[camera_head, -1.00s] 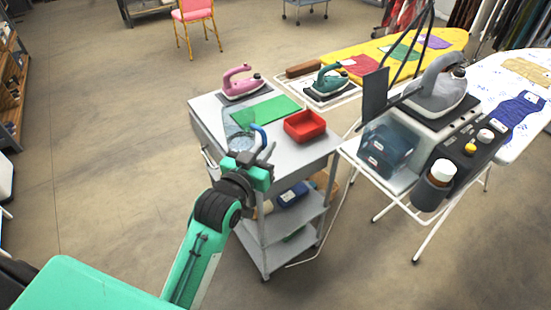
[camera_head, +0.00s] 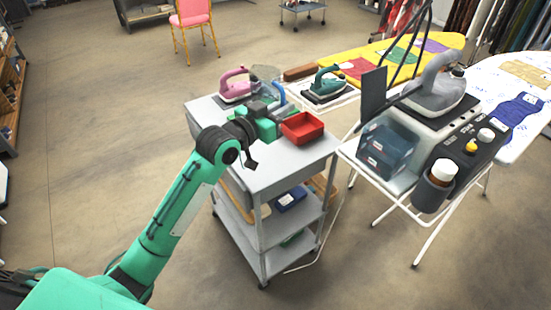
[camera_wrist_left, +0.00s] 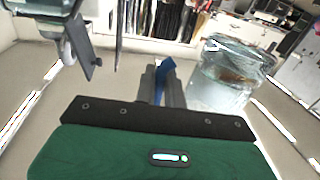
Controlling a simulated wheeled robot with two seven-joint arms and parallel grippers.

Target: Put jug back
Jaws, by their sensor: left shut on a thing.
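The jug (camera_head: 265,73) is clear and see-through, with a blue handle (camera_head: 279,92). My left gripper (camera_head: 279,101) is shut on the handle over the grey cart (camera_head: 285,167). In the left wrist view the blue handle (camera_wrist_left: 165,75) stands between the fingers and the clear jug body (camera_wrist_left: 222,80) is to their right. The jug looks raised off the cart top; my gripper hides the space under it. The green mat on the cart is mostly hidden behind my gripper. My right gripper is not in view.
A red tray (camera_head: 302,127) sits close to the right of my gripper. A pink iron (camera_head: 236,87) is at the cart's back left. A clear water tank (camera_head: 388,146) and steam station are at right.

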